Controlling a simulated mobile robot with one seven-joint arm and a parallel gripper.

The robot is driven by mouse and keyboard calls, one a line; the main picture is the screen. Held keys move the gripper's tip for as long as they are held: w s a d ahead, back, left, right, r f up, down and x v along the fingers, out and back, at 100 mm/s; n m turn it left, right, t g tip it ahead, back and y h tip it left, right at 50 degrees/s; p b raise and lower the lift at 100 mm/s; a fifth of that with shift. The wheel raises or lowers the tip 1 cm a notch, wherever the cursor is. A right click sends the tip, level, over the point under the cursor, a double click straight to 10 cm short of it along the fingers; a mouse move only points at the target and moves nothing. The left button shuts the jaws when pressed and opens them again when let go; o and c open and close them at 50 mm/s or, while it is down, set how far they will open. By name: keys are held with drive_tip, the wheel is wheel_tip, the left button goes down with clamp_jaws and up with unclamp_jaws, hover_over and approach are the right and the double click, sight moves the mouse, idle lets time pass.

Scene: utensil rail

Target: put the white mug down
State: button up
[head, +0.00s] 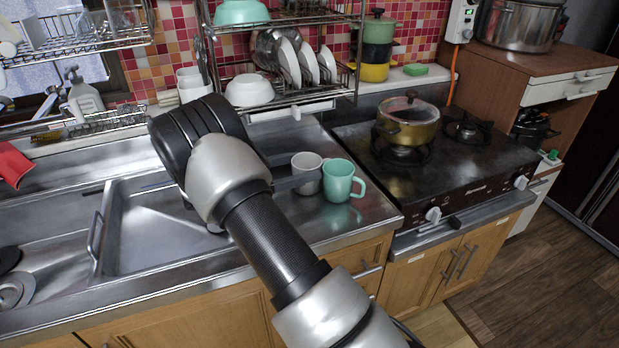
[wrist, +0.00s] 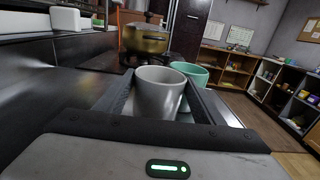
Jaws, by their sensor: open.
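The white mug (head: 307,173) stands upright on the steel counter (head: 345,220), right of the sink. In the wrist view the white mug (wrist: 158,93) sits between the two dark fingers of my gripper (wrist: 163,82). In the head view my gripper (head: 298,172) reaches in from the left, with a finger crossing in front of the mug's lower part. The jaws are open around the mug. A mint-green mug (head: 342,181) stands close on its right and shows behind it in the wrist view (wrist: 190,72). The white mug's base is hidden in the wrist view.
The sink (head: 150,235) lies to the left. A stove (head: 440,160) with a yellow-green pot (head: 408,122) is at the right. A dish rack (head: 300,95) with bowls and plates stands behind. Bare counter lies in front of the mugs.

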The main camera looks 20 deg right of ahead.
drive_tip(key=shift+d, duration=0.25)
drive_tip(key=shift+c, duration=0.2)
drive_tip(key=c, duration=1.1)
